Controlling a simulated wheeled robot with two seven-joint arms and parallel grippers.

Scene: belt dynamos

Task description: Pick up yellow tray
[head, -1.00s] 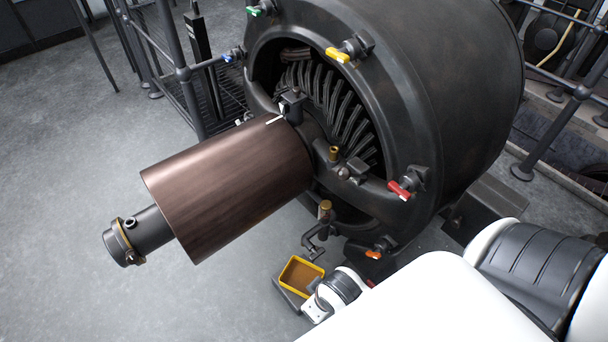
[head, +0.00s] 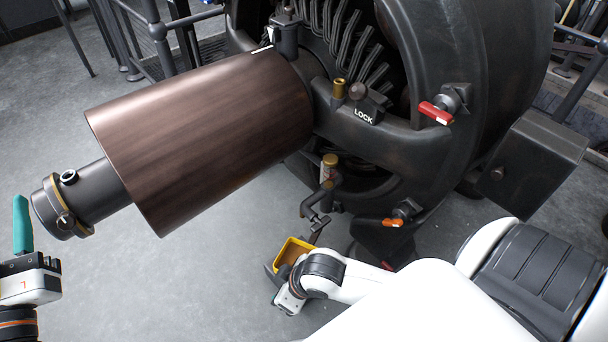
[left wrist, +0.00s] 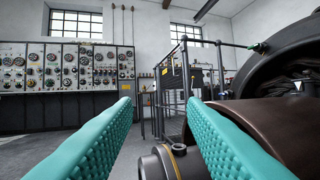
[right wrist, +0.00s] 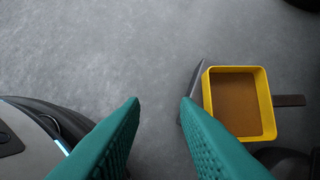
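In the right wrist view the tray (right wrist: 267,104) is a yellow-rimmed box with a brown inside, just right of the right fingertip. My right gripper (right wrist: 160,100) is open and empty, with bare floor between its teal fingers; the tray is outside them. In the head view its fingers are hidden. My left gripper (left wrist: 158,105) is open and empty, beside the copper-brown cylinder. It shows at the left edge of the head view (head: 21,225).
The copper-brown cylinder (head: 210,130) and the dark dynamo housing (head: 480,120) fill the middle and right. A dark bracket (right wrist: 290,101) shows beside the tray. Red (head: 436,114) and orange (head: 393,222) handles stick out of the housing. Floor at lower left is clear.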

